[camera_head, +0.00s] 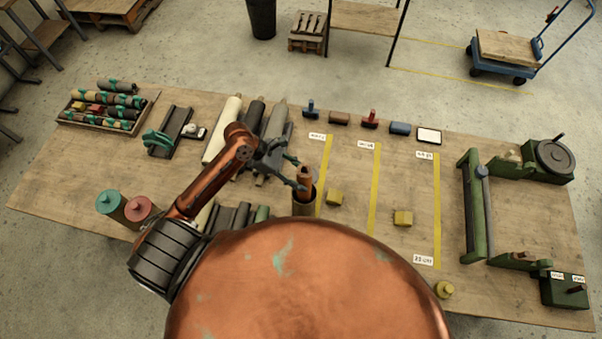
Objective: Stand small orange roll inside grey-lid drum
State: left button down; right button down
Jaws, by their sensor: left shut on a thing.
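The small orange roll (305,176) stands close to upright at the middle of the table. Its lower end is inside the mouth of a brown open drum (304,207), and its upper part sticks out above the rim. No grey lid can be made out on this drum. My left gripper (298,174) reaches in from the left and is shut on the orange roll just above the drum. Whether the roll touches the drum's bottom is hidden. My right gripper is not in view.
A teal-lid drum (108,202) and a red-lid drum (140,208) stand at the left. Long rolls (223,130) lie behind my left arm. A green roller frame (474,205) stands at the right.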

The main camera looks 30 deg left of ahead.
pick_arm(q)
jog(key=shift+f, duration=5.45)
jog(key=c, duration=1.1)
grip_release()
jog(key=shift+s+f, duration=0.1)
jog(key=shift+f, duration=0.05)
jog(key=v, duration=1.2)
